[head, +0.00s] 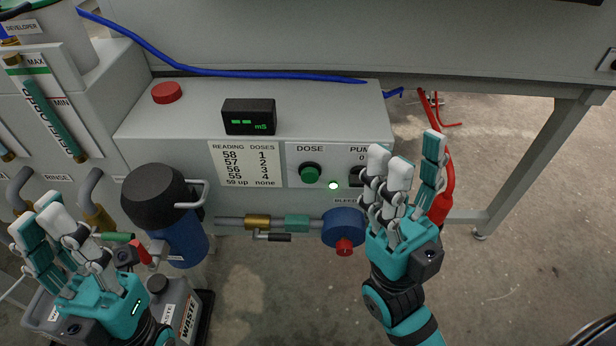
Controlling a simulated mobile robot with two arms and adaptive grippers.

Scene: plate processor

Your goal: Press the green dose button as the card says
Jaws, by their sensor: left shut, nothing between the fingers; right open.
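The green dose button (310,172) sits on a white panel under the word DOSE, in the middle of the head view. The card (246,165) left of it lists readings 58, 57, 56, 55 beside doses 1, 2, 3, 4, with "59 up none". The black display (249,117) above shows two green dashes and mS. My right gripper (405,165) is open, just right of the button and apart from it, partly covering the pump switch (356,177). My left gripper (52,232) is shut and empty at the lower left, away from the button.
A red button (166,93) is on the cabinet top. A black-capped blue cylinder (178,222) stands left of the card. A pipe with a brass fitting (258,221) and a blue round part (343,228) runs below the panel. A lit lamp (333,185) is beside the green button.

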